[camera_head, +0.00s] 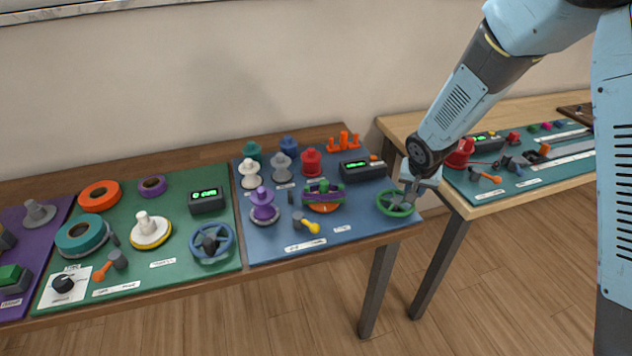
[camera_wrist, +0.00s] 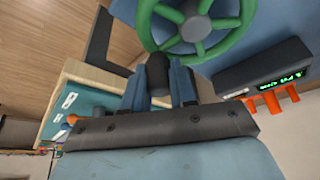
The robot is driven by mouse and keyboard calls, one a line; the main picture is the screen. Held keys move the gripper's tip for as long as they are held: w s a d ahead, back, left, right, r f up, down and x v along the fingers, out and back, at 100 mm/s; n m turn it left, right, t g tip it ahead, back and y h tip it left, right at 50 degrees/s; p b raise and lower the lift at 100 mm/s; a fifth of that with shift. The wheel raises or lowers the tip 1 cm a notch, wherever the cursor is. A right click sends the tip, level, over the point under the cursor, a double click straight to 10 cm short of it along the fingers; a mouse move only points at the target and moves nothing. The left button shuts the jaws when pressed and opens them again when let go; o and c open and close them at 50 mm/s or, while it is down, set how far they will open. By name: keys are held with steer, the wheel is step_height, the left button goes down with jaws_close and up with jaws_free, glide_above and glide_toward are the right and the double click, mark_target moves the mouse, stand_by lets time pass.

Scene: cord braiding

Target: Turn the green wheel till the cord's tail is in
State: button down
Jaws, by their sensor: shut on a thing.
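The green wheel (camera_head: 382,204) is at the right end of the blue mat, near the table's corner. It also shows with its spokes and grey hub at the top of the wrist view (camera_wrist: 232,45). My gripper (camera_head: 411,186) is at the wheel's right side. In the wrist view my gripper (camera_wrist: 158,82) is shut on a dark grey knob (camera_wrist: 158,66) beside the rim, which appears to be the wheel's handle. A purple-and-green device on an orange disc (camera_head: 323,208) stands left of the wheel. I cannot make out the cord's tail.
A display box (camera_head: 363,169) with green digits stands behind the wheel, with an orange rack (camera_head: 344,143) farther back. Several spools, including a purple one (camera_head: 264,203), stand to the left. A second table (camera_head: 490,207) is on the right, across a gap.

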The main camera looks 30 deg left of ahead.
steer(key=shift+s+d+f, duration=0.1)
steer(key=shift+d, duration=0.05)
steer(key=c, duration=0.8)
jaws_free()
steer(key=v, duration=1.3)
steer(key=shift+r, duration=0.35)
